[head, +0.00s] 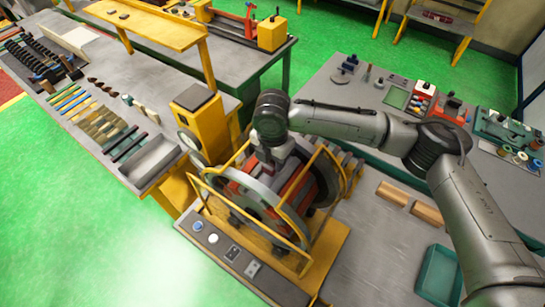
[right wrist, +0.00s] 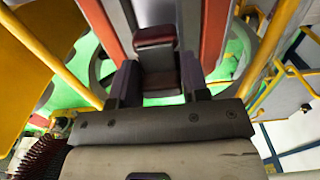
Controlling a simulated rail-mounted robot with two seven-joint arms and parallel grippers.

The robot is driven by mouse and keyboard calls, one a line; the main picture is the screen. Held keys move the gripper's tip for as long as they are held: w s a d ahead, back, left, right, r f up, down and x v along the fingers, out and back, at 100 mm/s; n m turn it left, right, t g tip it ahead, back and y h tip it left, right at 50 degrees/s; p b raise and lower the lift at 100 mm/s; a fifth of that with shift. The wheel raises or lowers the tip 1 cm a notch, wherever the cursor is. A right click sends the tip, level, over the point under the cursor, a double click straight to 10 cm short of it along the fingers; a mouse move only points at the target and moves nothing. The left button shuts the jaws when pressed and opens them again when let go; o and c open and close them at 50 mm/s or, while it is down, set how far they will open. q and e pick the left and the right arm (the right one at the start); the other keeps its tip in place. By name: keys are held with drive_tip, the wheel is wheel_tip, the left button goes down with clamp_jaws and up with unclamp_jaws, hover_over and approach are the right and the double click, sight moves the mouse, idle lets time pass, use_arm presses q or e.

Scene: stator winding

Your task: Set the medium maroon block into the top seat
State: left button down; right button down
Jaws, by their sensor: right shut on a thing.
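My right gripper (head: 272,165) reaches down over the top of the stator from above. In the right wrist view its fingers (right wrist: 159,82) are shut on a maroon block (right wrist: 155,36). The stator (head: 240,188) is a round grey frame with red bars, standing inside yellow rails. In the right wrist view, a light grey channel (right wrist: 154,11) lies behind the block, with red bars on both sides. I cannot tell whether the block touches the seat. In the head view the gripper and wrist hide the block and the top seat. My left gripper is not in view.
Yellow guard rails (head: 320,232) surround the stator closely. A yellow post machine (head: 201,120) stands at its left, beside a bench (head: 125,85) with rows of parts. On the right table are tan blocks (head: 392,194) and a green tray (head: 437,272).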

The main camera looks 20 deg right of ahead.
drive_tip(key=shift+f, duration=1.1)
drive_tip(key=shift+f, duration=0.25)
idle(0.3)
drive_tip(key=c, duration=0.7)
unclamp_jaws()
drive_tip(key=shift+o, duration=0.9)
drive_tip(key=shift+f, duration=0.1)
